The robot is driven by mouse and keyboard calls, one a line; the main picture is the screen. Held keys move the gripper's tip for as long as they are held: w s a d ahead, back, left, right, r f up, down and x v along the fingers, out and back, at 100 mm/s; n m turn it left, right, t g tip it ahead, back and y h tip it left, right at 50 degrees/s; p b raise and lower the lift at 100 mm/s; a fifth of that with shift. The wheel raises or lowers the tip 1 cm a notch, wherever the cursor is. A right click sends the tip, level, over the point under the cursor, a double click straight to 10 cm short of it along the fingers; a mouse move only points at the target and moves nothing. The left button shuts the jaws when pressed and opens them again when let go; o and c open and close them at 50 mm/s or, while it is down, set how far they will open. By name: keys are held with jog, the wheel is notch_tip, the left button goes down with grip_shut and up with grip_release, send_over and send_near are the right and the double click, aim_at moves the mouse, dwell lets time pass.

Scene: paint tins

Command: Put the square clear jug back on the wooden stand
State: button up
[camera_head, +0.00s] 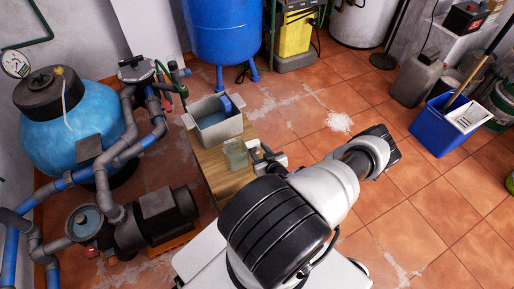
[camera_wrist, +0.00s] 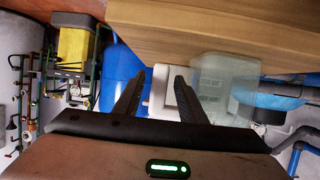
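The square clear jug (camera_head: 235,154) appears upright on the wooden stand (camera_head: 222,184), close to its right edge. In the wrist view the jug (camera_wrist: 225,88) shows beside the right-hand finger, outside the gap, with its base against the wood (camera_wrist: 200,30); that picture looks upside down. My gripper (camera_head: 257,158) is just right of the jug in the head view. The wrist view shows my gripper (camera_wrist: 157,92) open, its two fingers apart with nothing held between them. Whether a finger touches the jug cannot be told.
A grey basin (camera_head: 208,131) with a blue item (camera_head: 227,104) sits on the stand behind the jug. A pump (camera_head: 150,220) and blue filter tank (camera_head: 75,125) stand left. A blue tank (camera_head: 222,30) is behind. A blue bin (camera_head: 437,130) stands right; the tiled floor between is mostly clear.

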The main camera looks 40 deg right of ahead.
jog(key=p+v, duration=0.2)
jog(key=v, duration=1.4)
jog(key=shift+a, duration=0.15)
jog(key=shift+r, duration=0.1)
